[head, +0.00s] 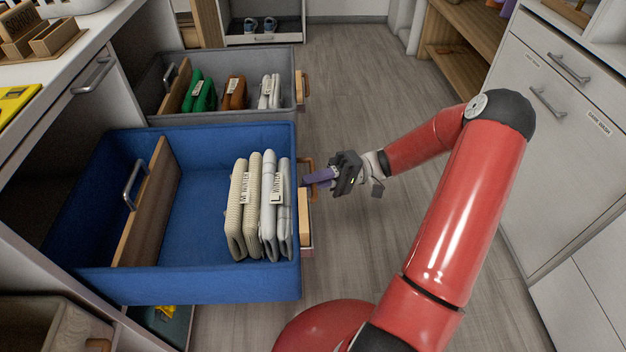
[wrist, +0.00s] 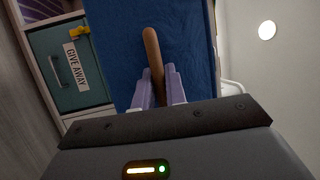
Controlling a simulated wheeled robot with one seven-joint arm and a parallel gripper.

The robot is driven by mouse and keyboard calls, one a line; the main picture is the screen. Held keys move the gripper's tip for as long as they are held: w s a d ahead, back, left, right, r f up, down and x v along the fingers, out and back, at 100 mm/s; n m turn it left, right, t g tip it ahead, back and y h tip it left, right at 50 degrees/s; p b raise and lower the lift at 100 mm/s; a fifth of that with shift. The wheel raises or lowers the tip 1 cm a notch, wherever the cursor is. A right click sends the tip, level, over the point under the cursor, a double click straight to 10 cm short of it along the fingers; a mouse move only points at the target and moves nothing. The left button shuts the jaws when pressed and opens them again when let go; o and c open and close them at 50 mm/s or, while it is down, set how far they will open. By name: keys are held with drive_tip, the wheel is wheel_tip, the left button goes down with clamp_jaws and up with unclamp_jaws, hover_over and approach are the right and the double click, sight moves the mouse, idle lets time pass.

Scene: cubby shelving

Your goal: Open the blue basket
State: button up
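The blue basket (head: 215,283) is pulled well out of the cubby shelving on the left in the head view, its inside exposed. The blue front face (wrist: 185,50) lies just beyond.
A grey basket (head: 225,118) with green, brown and white folded items is also out, behind the blue one. A teal box labelled GIVE AWAY (wrist: 75,70) is in the wrist view. White drawers (head: 560,130) stand on the right. Open floor (head: 350,75) lies between.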

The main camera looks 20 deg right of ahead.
drive_tip(key=shift+o, duration=0.7)
drive_tip(key=v, duration=0.8)
